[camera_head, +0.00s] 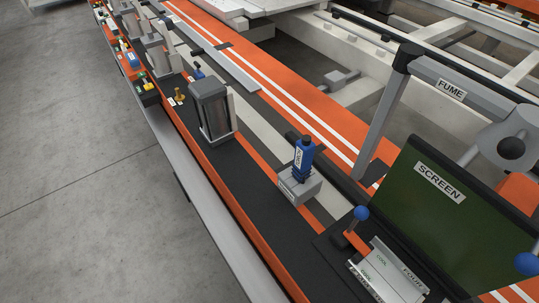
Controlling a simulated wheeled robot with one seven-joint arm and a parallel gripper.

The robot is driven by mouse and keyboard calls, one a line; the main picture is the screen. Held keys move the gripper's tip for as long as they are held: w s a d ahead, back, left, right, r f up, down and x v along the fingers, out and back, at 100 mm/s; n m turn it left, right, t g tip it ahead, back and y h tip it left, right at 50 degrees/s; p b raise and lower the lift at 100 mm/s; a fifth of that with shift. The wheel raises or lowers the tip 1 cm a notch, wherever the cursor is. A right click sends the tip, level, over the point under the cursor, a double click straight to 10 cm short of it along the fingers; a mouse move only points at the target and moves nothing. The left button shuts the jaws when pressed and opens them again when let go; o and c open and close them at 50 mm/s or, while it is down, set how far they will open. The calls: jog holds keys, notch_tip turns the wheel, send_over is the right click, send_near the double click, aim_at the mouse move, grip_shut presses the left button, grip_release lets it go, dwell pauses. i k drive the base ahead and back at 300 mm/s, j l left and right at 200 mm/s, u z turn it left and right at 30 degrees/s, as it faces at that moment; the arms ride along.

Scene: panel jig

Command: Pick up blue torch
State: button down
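The blue torch (303,157) stands upright, slightly tilted, in a grey block-shaped holder (300,188) right of the picture's middle. A white label with dark lettering is on its side, and its top is dark. The holder sits on the dark strip of the bench. My gripper is not in view, and nothing touches the torch from above.
A grey box-like unit (212,108) stands left of the torch on the dark shelf (228,160). A green SCREEN panel (445,225), a grey FUME arm (450,90) and a blue-knobbed lever (361,213) stand to the right. The grey floor (70,170) at left is clear.

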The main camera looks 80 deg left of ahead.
aim_at(304, 150)
jog(key=u, duration=2.15)
